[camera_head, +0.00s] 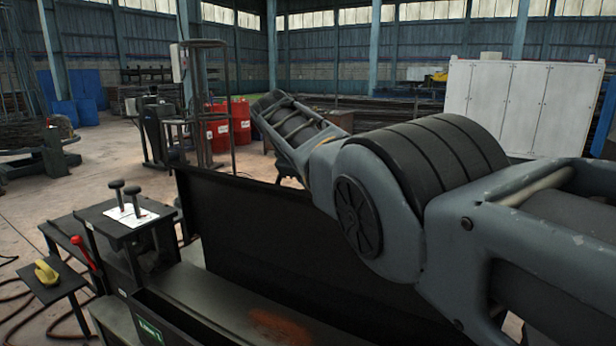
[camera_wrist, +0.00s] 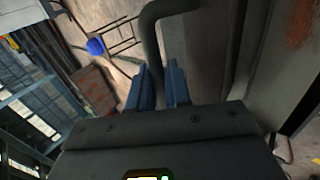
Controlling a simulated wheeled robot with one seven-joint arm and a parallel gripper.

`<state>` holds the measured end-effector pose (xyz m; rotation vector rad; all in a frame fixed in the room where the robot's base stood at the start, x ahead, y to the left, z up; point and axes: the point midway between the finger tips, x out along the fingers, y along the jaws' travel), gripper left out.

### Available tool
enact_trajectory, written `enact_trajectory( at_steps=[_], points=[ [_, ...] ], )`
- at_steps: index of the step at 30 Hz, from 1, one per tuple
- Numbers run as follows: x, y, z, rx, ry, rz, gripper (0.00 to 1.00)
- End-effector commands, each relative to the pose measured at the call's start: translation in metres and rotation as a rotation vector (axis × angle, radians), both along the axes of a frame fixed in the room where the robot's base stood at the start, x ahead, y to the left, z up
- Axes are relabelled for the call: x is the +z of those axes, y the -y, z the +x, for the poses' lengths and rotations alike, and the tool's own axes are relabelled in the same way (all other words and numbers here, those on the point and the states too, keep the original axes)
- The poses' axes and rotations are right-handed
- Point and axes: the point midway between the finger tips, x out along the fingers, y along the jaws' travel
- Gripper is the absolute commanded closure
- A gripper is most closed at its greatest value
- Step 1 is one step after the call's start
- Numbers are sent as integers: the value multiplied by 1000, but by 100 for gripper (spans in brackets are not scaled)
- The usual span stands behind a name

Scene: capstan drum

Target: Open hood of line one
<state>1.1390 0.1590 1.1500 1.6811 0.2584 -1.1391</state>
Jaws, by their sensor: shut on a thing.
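The line one unit is a dark, low housing with a green "Line 1" label (camera_head: 150,331) at the bottom of the head view. Its hood (camera_head: 250,225) is a broad black panel standing raised and steeply tilted behind the housing's rust-stained surface (camera_head: 280,325). My arm reaches over the panel and hides its right part. In the wrist view my gripper (camera_wrist: 159,82) has its blue fingers on either side of a dark bent handle bar (camera_wrist: 153,40), shut on it. The gripper is hidden in the head view.
A small stand with two black levers (camera_head: 125,195) is left of the housing, near a red lever (camera_head: 83,252) and a yellow object (camera_head: 46,272) on a small table. Red barrels (camera_head: 230,128) and white cabinets (camera_head: 520,100) stand farther back. Open floor lies at left.

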Motion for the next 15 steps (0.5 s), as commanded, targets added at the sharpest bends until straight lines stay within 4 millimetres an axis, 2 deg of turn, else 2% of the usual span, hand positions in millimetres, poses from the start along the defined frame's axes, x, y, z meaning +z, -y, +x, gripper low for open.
enact_trajectory(
  at_steps=[1,12,13,15],
  points=[
    [-12,0,-3,-1,-18,1,100],
    [-12,0,-3,-2,-19,0,100],
    [-12,0,-3,-2,-19,0,81],
    [-12,0,-3,-2,-19,0,74]
  ],
)
